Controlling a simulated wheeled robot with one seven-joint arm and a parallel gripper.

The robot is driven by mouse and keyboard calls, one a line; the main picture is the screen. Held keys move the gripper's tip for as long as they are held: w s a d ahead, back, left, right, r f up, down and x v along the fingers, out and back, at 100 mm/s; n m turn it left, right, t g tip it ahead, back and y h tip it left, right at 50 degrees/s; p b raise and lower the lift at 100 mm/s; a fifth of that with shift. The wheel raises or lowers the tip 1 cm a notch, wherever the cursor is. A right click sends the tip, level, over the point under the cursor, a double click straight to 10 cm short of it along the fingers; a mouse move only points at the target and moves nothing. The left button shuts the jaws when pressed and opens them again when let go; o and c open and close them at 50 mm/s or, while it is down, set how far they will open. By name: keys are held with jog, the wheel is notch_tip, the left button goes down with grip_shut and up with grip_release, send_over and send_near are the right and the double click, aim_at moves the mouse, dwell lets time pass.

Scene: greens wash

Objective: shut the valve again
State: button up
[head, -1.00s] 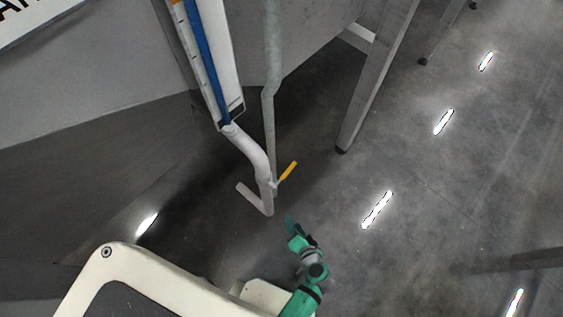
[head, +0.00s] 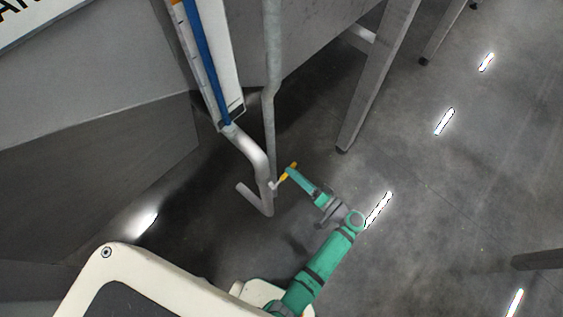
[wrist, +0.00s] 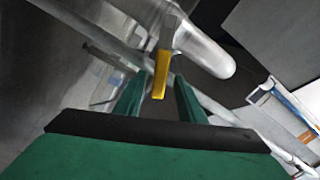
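The valve's yellow lever (head: 293,165) sticks out from the grey pipe (head: 270,140), near the pipe's lower bend. In the wrist view the yellow lever (wrist: 160,77) points toward me, with its free end between the tips of my two green fingers. My gripper (head: 289,171) is at the lever in the head view and hides part of it. In the wrist view my gripper (wrist: 158,98) is open, with a gap on either side of the lever. I cannot tell whether a finger touches it.
A sight tube with a blue column (head: 208,62) on a white board stands left of the pipe. A grey tank wall (head: 100,110) fills the left, and a metal leg (head: 375,85) stands to the right.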

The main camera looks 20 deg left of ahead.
jog(key=x, duration=0.6)
jog(key=shift+a, duration=0.35)
jog(key=shift+c, duration=0.6)
grip_shut()
